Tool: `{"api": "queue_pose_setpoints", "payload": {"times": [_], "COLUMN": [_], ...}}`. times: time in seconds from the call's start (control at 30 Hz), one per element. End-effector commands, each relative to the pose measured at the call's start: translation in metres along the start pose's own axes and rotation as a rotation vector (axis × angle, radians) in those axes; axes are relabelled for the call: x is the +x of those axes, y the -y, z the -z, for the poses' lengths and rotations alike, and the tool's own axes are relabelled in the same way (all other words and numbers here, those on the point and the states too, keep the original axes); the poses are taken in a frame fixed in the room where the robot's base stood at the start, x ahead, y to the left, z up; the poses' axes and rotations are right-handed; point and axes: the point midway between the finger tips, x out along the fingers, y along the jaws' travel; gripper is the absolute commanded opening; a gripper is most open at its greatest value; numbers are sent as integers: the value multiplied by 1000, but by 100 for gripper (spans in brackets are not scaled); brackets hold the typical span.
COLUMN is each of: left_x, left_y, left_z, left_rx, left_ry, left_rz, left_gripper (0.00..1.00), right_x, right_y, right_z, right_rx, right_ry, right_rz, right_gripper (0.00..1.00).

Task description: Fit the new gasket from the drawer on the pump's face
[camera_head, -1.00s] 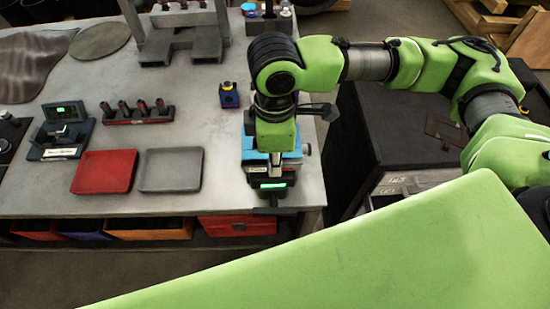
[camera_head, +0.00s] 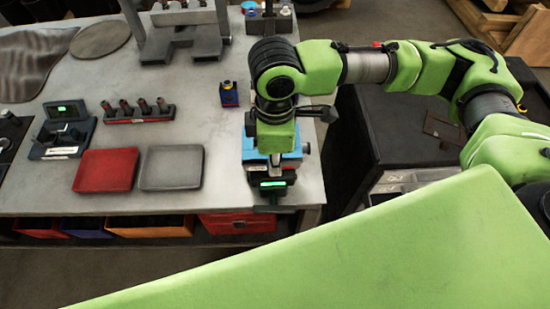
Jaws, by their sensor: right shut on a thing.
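My right gripper (camera_head: 272,192) points down at the right front corner of the bench, over a blue body (camera_head: 291,160) that appears to be the pump. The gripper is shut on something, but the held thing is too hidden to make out. The gripper and wrist cover most of the blue body, and its face cannot be seen. I cannot tell whether they touch. No gasket can be clearly picked out. A light-coloured drawer (camera_head: 398,183) shows at the dark cabinet, partly hidden by my green arm link. My left gripper is not in view.
The grey bench (camera_head: 222,130) holds a red tray (camera_head: 105,170), a grey tray (camera_head: 171,168), a rack of dark pegs (camera_head: 139,112), a small blue block (camera_head: 229,94) and a device with a green display (camera_head: 68,110). Bins (camera_head: 150,227) sit below. A dark cabinet (camera_head: 410,130) stands right.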

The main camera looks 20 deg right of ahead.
Motion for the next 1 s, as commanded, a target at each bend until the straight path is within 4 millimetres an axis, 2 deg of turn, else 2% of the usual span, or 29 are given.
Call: {"api": "queue_pose_setpoints", "payload": {"times": [0.7,1.0], "left_x": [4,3], "left_y": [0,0], "left_z": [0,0], "left_rx": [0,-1], "left_ry": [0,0], "left_rz": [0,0], "left_gripper": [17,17], "right_x": [15,15], "right_y": [0,0], "right_z": [0,0], "right_rx": [0,0], "right_ry": [0,0], "right_rz": [1,1], "right_gripper": [0,0]}}
